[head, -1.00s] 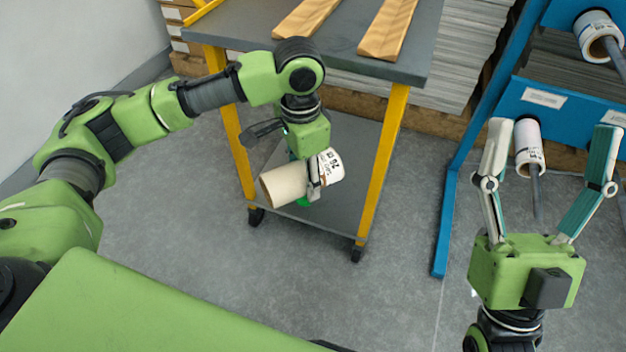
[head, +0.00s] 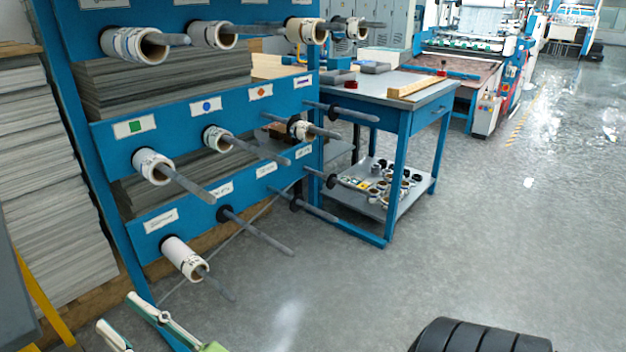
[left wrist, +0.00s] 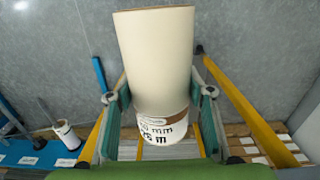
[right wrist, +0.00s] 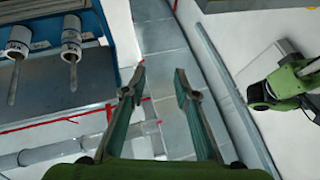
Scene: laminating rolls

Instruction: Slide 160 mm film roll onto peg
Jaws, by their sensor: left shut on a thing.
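In the left wrist view a wide cream film roll (left wrist: 158,60) with a white printed end reading "mm" and "m" is held between the fingers of my left gripper (left wrist: 160,97), which is shut on it. The roll is out of the head view. The blue rack (head: 110,150) carries several grey pegs, some bearing rolls. Rack labels are too small to read surely. My right gripper (head: 117,311) is open and empty at the bottom left, also in the right wrist view (right wrist: 159,82).
A blue-legged table (head: 430,85) with a lower shelf of small rolls stands right of the rack. Stacked sheets (head: 55,190) are at the left. Open grey floor (head: 400,270) lies in front. A black ribbed part is at the bottom right.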

